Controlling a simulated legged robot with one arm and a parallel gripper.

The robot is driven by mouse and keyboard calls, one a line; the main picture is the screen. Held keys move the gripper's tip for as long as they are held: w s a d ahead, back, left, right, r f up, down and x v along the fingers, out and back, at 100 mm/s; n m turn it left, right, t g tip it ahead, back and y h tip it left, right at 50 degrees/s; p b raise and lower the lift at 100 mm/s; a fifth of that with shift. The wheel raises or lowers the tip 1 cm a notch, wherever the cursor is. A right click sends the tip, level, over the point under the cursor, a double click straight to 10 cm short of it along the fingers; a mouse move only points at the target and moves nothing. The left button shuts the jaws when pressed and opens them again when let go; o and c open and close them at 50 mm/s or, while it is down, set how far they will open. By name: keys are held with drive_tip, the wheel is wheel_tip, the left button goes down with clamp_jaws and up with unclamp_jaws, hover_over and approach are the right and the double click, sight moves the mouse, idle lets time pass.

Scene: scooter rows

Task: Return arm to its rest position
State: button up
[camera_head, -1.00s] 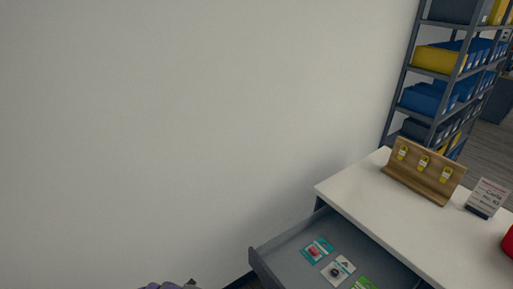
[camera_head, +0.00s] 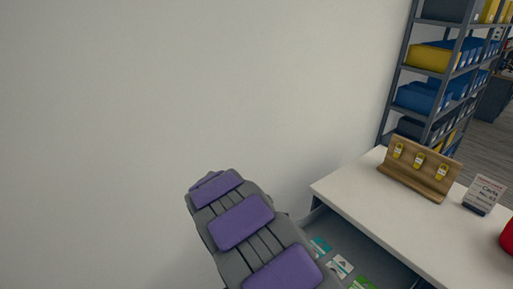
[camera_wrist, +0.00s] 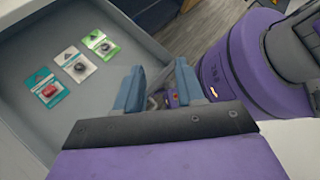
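My arm, grey with purple pads, rises in the lower middle of the head view, in front of the wall and covering part of the open drawer. My gripper (camera_wrist: 158,88) shows in the wrist view with its two blue-grey fingers apart and nothing between them. The open grey drawer (camera_wrist: 28,88) lies beyond the fingers to the left. My own purple body parts fill the right of the wrist view. I cannot make out the gripper's fingers in the head view.
The drawer holds a teal-and-red packet (camera_wrist: 47,88), a white packet (camera_wrist: 76,64) and a green packet (camera_wrist: 100,43). A white counter (camera_head: 375,212) bears a wooden rack (camera_head: 417,172) with yellow tags and a small sign (camera_head: 484,194). Shelving (camera_head: 407,70) stands behind; a plain wall (camera_head: 180,100) fills the left.

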drive_tip(key=s+d+r+m+y, duration=0.3)
drive_tip(key=s+d+r+m, duration=0.2)
drive_tip(key=s+m, duration=0.1)
drive_tip(key=s+r+m+t+y+b, duration=0.1)
drive_tip(key=s+m+t+y+b, duration=0.1)
drive_tip(key=s+m+y, duration=0.5)
drive_tip(key=s+a+m, duration=0.1)
drive_tip(key=s+m, duration=0.4)
drive_tip(key=s, duration=0.6)
drive_tip(key=shift+s+m+t, duration=0.3)
drive_tip(key=shift+s, duration=0.1)
